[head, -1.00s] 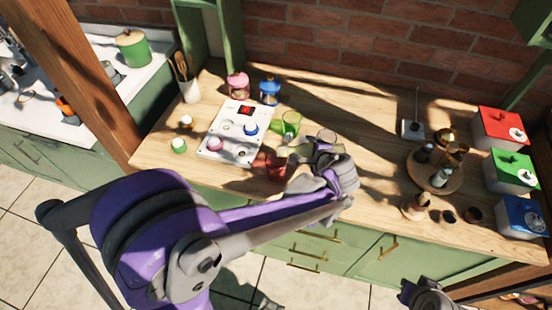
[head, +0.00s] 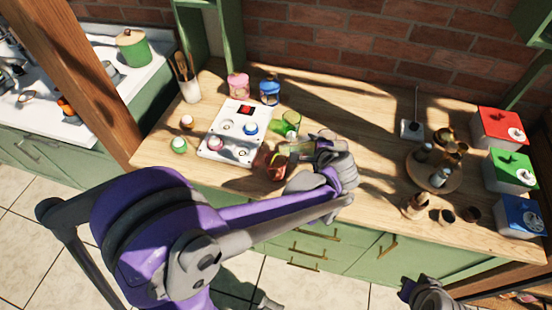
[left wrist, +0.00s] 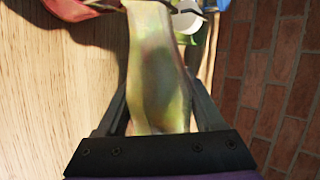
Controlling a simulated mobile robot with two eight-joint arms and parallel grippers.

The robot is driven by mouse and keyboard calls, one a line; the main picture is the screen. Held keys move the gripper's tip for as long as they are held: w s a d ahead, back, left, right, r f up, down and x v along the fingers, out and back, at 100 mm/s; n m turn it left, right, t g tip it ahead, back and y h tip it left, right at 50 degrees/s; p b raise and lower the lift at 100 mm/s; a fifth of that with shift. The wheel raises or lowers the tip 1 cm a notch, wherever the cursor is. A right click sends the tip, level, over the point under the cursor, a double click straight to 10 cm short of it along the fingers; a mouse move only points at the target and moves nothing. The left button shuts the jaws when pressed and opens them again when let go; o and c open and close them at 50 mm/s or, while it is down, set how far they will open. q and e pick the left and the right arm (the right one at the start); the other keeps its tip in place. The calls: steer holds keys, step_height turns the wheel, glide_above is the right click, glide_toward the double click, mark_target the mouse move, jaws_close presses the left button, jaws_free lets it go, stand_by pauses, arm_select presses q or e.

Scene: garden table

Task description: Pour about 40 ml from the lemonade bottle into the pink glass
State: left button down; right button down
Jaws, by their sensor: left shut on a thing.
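My left gripper (head: 322,150) is shut on the lemonade bottle (head: 303,149), which looks clear and yellowish. The bottle is tipped well over, its neck end toward the left, by the pink glass (head: 267,165). In the left wrist view the bottle (left wrist: 155,65) lies between the fingers, and a pink-red rim, likely the pink glass (left wrist: 70,8), shows at the top left. I cannot tell whether liquid is flowing or how much is in the glass. Part of my right arm's end (head: 428,296) shows at the bottom right; its jaws are unclear.
A green glass (head: 291,122) stands just behind the pink glass. A white panel (head: 228,130) with coloured knobs lies to the left. A pink jar (head: 238,85) and a blue jar (head: 269,90) stand behind. A round tray (head: 433,182) with small vessels is at right.

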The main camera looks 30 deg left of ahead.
arm_select(q)
steer(key=shift+w+d, duration=0.25)
steer(key=shift+d, duration=0.1)
steer(key=shift+w+d+r, duration=0.1)
steer(key=shift+r, duration=0.1)
arm_select(e)
steer(key=shift+r, duration=0.2)
stand_by(1.1)
